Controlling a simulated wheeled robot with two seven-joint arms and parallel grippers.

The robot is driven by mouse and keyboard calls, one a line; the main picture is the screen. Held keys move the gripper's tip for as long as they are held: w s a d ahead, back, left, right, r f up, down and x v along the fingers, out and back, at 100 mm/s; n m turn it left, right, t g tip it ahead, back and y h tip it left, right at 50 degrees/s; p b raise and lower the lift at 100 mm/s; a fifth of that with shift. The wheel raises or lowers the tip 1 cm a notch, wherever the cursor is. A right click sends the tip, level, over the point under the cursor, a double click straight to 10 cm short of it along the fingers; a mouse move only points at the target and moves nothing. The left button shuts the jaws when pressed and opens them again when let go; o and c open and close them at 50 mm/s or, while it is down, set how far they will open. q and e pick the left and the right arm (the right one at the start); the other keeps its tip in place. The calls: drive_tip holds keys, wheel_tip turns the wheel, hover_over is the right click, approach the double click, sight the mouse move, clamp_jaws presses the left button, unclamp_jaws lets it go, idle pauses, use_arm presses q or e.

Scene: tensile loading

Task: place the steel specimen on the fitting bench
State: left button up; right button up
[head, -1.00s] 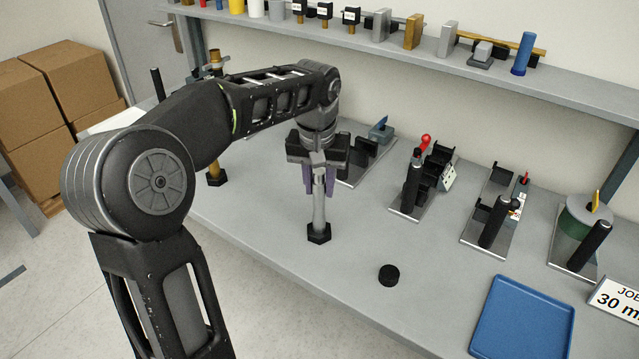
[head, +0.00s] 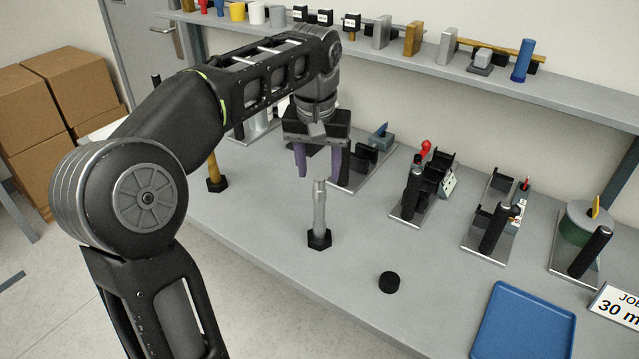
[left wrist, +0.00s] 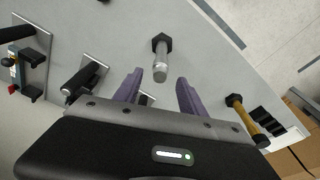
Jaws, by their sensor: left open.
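The steel specimen (head: 319,210) is a grey metal bar standing upright in a black hexagonal base (head: 319,239) on the grey bench (head: 260,225). It also shows in the left wrist view (left wrist: 160,66), just beyond the fingertips. My left gripper (head: 319,176) is open and empty, with its purple fingers above the specimen's top and apart from it. In the left wrist view the two fingers (left wrist: 158,88) are spread to either side of the specimen's line. My right gripper is not in view.
A brass-coloured specimen (head: 213,170) stands in its own base to the left. A black puck (head: 389,282) and a blue tray (head: 525,325) lie to the right. Several fixtures, one of them here (head: 425,190), line the back below a shelf (head: 400,55).

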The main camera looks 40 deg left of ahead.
use_arm(q)
drive_tip(key=r+p, duration=0.3)
drive_tip(key=r, duration=0.1)
drive_tip(key=shift+s+d, duration=0.1)
drive_tip(key=shift+s, duration=0.15)
drive_tip(key=shift+s+r+p, duration=0.1)
drive_tip(key=shift+r+p, duration=0.5)
